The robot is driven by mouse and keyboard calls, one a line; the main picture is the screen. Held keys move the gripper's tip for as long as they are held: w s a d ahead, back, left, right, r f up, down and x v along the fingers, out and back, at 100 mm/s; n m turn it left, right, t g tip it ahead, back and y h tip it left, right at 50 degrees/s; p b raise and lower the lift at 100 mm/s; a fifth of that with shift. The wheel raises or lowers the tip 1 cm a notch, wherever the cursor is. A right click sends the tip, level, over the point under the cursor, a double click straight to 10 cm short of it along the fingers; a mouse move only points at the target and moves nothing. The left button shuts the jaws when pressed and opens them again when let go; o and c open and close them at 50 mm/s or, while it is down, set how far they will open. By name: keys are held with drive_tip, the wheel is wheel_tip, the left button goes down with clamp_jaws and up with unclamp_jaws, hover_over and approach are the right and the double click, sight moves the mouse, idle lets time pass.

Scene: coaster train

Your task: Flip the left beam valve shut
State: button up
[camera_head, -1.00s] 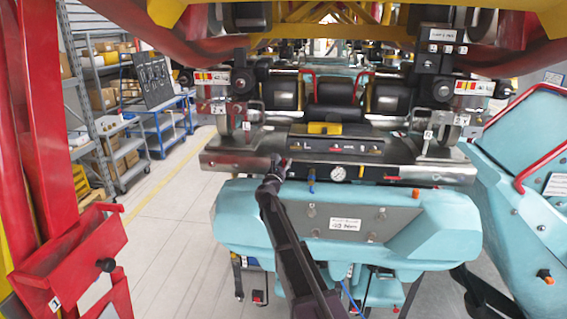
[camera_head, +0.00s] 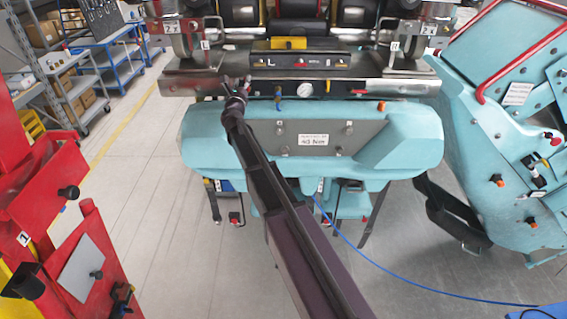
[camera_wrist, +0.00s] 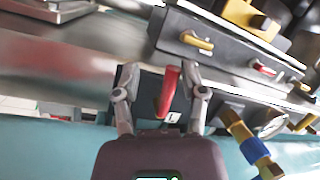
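The left beam valve shows in the wrist view as a red lever handle (camera_wrist: 168,92) on a dark block under the metal beam. The lever sticks out, its free end pointing down in that picture. My gripper (camera_wrist: 160,72) is open, with one finger on each side of the lever. Gaps show beside it, and I cannot tell whether either fingertip touches it. In the head view my gripper (camera_head: 236,88) is at the left part of the beam front (camera_head: 185,75) and largely hides this valve.
A round gauge (camera_head: 305,89) and a brass fitting with a blue band (camera_wrist: 243,137) sit right of the valve. Another red lever (camera_head: 358,92) lies level farther right. The teal car body (camera_head: 215,140) is just below. A control panel (camera_head: 300,60) is above.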

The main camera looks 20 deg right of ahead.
drive_tip(key=n, duration=0.1)
drive_tip(key=n+y, duration=0.1)
drive_tip(key=n, duration=0.1)
drive_tip(key=a+f+n+b, duration=0.1)
drive_tip(key=shift+w+t+y, duration=0.2)
drive_tip(key=shift+t+y, duration=0.1)
drive_tip(key=shift+t, duration=0.1)
drive_tip(key=s+a+f+n+b, duration=0.1)
drive_tip(key=s+a+f+b, duration=0.1)
drive_tip(key=s, duration=0.4)
drive_tip(key=s+a+f+b, duration=0.2)
drive_tip(key=s, duration=0.5)
drive_tip(key=s+d+f+m+g+h+b, duration=0.1)
drive_tip(key=d+f+m, duration=0.1)
drive_tip(key=m, duration=0.2)
drive_tip(key=s+d+f+m+g+h+b, duration=0.1)
drive_tip(key=s+d+f+m+g+h, duration=0.1)
drive_tip(key=m, duration=0.3)
drive_tip(key=s+d+f+m+g+h, duration=0.1)
drive_tip(key=s+d+f+m+g, duration=0.1)
drive_tip(key=d+f+m, duration=0.1)
drive_tip(key=shift+s+d+m+h+b, duration=0.15)
drive_tip(key=shift+d+m+h+b, duration=0.25)
drive_tip(key=shift+d+m, duration=0.4)
drive_tip(key=s+d+f+m+g+b, duration=0.2)
drive_tip(key=s+d+f+m+g, duration=0.2)
drive_tip(key=f+m, duration=0.5)
drive_tip(key=shift+s+d+m+g, duration=0.2)
drive_tip(key=shift+s+m+g, duration=0.3)
drive_tip(key=shift+s+g, duration=0.6)
